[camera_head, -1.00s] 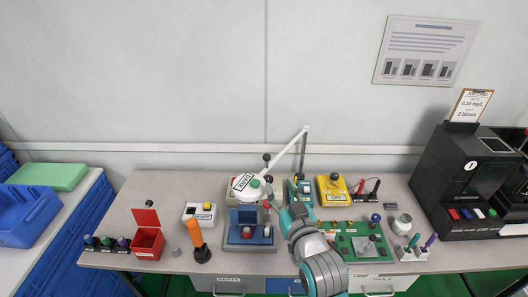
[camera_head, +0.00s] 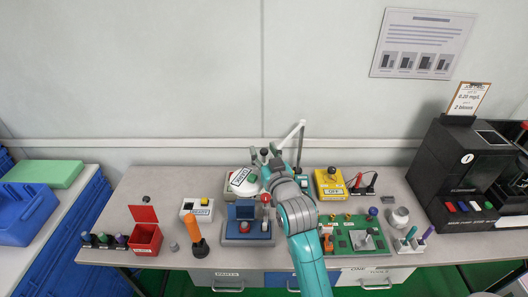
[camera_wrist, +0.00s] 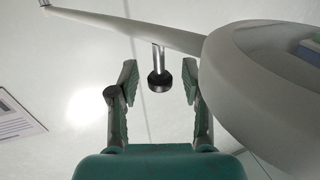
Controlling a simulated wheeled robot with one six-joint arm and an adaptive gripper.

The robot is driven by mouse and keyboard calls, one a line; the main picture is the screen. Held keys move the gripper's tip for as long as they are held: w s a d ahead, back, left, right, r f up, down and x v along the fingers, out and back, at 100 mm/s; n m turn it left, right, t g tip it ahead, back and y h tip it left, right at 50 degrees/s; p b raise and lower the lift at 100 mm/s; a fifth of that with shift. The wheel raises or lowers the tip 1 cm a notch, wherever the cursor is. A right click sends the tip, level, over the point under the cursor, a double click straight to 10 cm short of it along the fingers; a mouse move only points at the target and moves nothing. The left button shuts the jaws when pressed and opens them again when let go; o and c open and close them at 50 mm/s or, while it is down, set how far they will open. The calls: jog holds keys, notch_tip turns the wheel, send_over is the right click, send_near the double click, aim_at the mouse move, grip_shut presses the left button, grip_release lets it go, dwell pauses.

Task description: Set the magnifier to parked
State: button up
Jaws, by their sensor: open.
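The magnifier has a round white head (camera_head: 238,188) with a printed label, at the end of a jointed white arm (camera_head: 290,135) above the back middle of the bench. In the wrist view its white head (camera_wrist: 245,75) fills the right side, and a dark round knob (camera_wrist: 160,82) on a short pale post hangs from its arm. My gripper (camera_head: 265,154) is at the magnifier, just right of and behind the head. In the wrist view my gripper (camera_wrist: 160,88) is open, with the knob showing between its fingers and touching neither. My wrist hides part of the magnifier's arm and its base.
Below stands a blue fixture (camera_head: 232,230) with a red knob. An orange-handled tool (camera_head: 196,232) and a red box (camera_head: 146,238) are to the left. A yellow box (camera_head: 329,190) and a green board (camera_head: 347,228) are to the right. A black machine (camera_head: 455,185) stands far right.

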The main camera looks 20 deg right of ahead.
jog(key=shift+w, duration=0.1)
grip_shut()
jog(key=shift+d, duration=0.15)
